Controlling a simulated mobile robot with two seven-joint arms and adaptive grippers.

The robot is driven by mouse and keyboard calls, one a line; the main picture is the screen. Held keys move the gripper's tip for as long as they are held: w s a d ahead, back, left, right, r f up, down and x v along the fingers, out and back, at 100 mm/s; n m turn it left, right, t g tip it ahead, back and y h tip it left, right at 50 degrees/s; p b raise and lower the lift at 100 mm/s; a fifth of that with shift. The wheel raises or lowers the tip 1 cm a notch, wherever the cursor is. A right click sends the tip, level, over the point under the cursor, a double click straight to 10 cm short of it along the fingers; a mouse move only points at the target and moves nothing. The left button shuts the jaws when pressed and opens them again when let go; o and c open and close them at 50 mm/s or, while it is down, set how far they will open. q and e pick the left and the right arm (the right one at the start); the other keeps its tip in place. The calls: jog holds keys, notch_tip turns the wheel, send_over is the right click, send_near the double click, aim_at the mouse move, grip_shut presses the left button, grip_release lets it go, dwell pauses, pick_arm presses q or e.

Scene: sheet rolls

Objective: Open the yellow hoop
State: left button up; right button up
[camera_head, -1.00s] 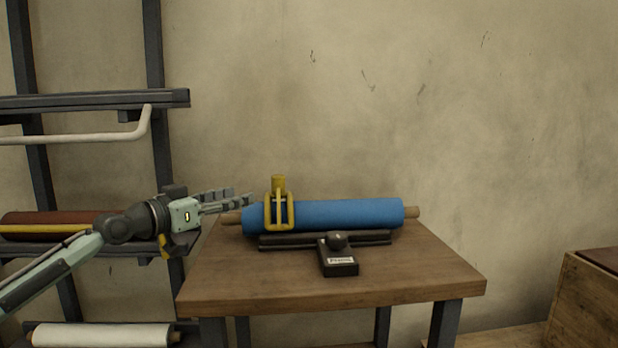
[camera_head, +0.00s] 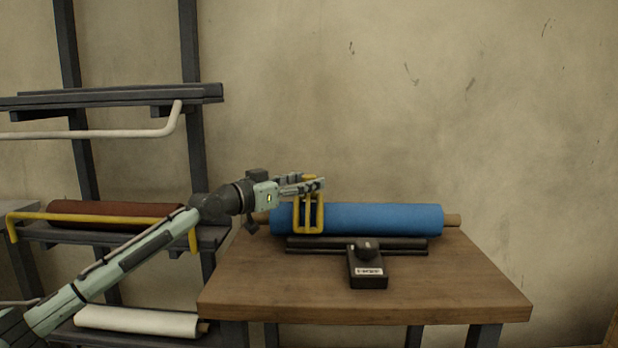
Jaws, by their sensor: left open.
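The yellow hoop (camera_head: 309,228) stands around the left part of the blue roll (camera_head: 385,219), which lies on a wooden table (camera_head: 360,300). The hoop's upper end is mostly hidden by my left gripper (camera_head: 318,183). The gripper is open, with its fingers pointing right at the top of the hoop. Whether the fingers touch it I cannot tell. My right gripper is not in view.
A black stand (camera_head: 300,245) and a black labelled device (camera_head: 367,268) sit in front of the roll. At left, a dark rack holds a brown roll (camera_head: 110,213) behind a yellow bar (camera_head: 60,217) and a white roll (camera_head: 135,322) below. The table's front right is clear.

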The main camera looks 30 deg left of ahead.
pick_arm(q)
jog(key=shift+w+d, duration=0.25)
jog(key=shift+w, duration=0.45)
grip_shut()
